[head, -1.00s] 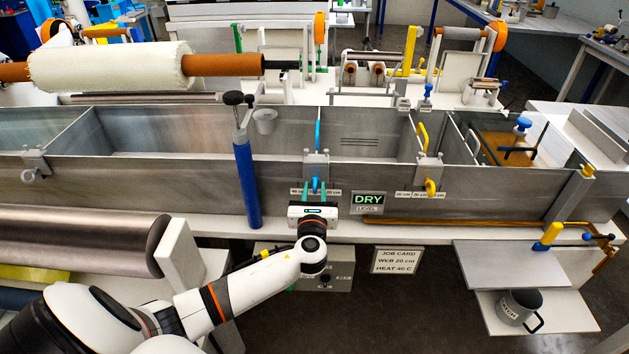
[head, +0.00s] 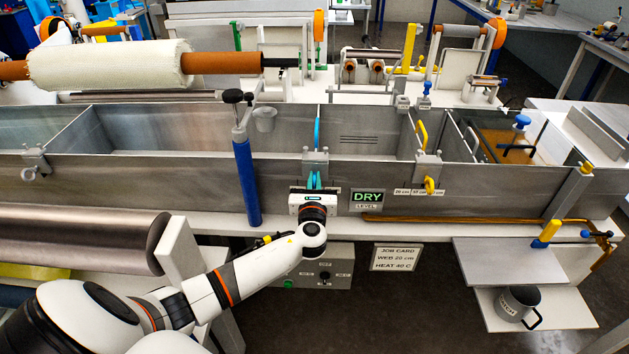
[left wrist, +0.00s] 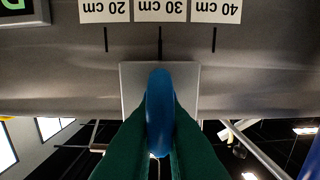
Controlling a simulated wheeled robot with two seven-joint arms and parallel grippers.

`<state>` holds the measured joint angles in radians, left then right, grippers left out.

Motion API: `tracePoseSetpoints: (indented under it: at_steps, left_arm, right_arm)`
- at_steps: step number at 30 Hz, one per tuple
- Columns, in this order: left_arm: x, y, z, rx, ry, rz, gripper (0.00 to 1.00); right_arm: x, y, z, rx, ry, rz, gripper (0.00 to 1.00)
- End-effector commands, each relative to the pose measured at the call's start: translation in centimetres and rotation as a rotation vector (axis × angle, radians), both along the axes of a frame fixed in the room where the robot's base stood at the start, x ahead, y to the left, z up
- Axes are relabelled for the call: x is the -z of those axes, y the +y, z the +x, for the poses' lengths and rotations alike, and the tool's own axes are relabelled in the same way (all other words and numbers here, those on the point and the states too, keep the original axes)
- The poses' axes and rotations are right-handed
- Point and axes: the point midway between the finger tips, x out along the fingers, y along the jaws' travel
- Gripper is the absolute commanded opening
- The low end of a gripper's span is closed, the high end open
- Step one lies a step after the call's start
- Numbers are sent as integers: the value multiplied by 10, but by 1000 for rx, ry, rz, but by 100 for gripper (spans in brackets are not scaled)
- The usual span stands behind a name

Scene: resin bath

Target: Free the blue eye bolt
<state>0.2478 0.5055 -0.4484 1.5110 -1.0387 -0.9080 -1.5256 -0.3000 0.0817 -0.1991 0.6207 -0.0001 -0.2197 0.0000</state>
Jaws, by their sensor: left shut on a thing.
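The blue eye bolt (left wrist: 159,105) sits at a grey clamp block (left wrist: 130,85) on the front wall of the metal bath. My left gripper (head: 315,181) is shut on the eye bolt; its green fingers (left wrist: 160,135) press on both sides of the blue ring in the left wrist view. In the head view the fingers mostly hide the eye bolt. Above it, a blue handle (head: 317,132) stands on a divider in the bath. My right gripper is not in view.
A yellow eye bolt (head: 430,186) and yellow handle (head: 421,135) are at another divider to the right. A DRY level display (head: 366,198) is close to my gripper's right. A blue upright post (head: 247,183) stands to its left.

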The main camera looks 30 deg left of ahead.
Motion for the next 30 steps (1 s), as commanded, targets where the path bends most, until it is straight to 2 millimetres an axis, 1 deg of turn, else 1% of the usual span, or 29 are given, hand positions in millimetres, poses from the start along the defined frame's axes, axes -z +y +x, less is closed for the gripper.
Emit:
tracePoseSetpoints:
  at_steps: [5, 11, 30]
  left_arm:
    - [1, 0, 0, 0, -18, -32, 0]
    - [3, 1, -1, 0, -76, -126, 0]
    - [6, 6, -4, 0, -368, -602, 0]
  right_arm:
    - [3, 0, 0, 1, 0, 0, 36]
    - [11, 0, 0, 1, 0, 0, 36]
    - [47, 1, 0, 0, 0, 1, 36]
